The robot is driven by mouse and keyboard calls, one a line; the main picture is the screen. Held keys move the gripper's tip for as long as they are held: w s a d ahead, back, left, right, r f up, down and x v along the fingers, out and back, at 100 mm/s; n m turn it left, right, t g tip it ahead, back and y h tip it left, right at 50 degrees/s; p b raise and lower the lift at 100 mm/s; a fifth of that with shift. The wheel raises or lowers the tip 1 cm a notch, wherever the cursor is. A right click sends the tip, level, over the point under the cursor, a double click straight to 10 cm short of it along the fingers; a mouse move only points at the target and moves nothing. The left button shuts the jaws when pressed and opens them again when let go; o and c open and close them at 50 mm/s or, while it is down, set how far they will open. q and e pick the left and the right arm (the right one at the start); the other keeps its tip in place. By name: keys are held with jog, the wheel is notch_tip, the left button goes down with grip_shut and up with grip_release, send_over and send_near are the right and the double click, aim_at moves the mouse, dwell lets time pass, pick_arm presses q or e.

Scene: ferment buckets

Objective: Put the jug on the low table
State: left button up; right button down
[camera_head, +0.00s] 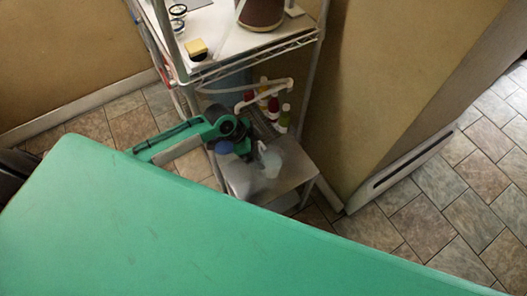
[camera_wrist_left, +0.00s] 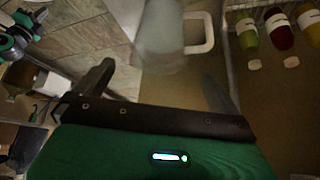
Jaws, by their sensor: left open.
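The pale, translucent jug (camera_head: 270,161) appears to stand upright on the low grey table (camera_head: 296,176) beside the wire rack. In the left wrist view the jug (camera_wrist_left: 163,38) is at the top, with its square white handle (camera_wrist_left: 200,32) on the right. My left gripper (camera_wrist_left: 157,72) is open and empty, its two dark fingers spread below the jug. The jug lies beyond the fingertips, not between them. In the head view my left arm reaches over the table and its dark wrist is close to the jug, partly hiding the tabletop. My right gripper is not in view.
A wire rack (camera_head: 255,50) stands behind, with a yellow sponge (camera_head: 196,48) on its upper shelf. Several coloured bottles (camera_head: 271,105) stand lower down, near the table. The wall (camera_head: 375,90) closes off the right side.

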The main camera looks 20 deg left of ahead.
pick_arm(q)
jog(key=v, duration=0.7)
jog(key=shift+s+r, duration=0.1)
jog(key=shift+s, duration=0.05)
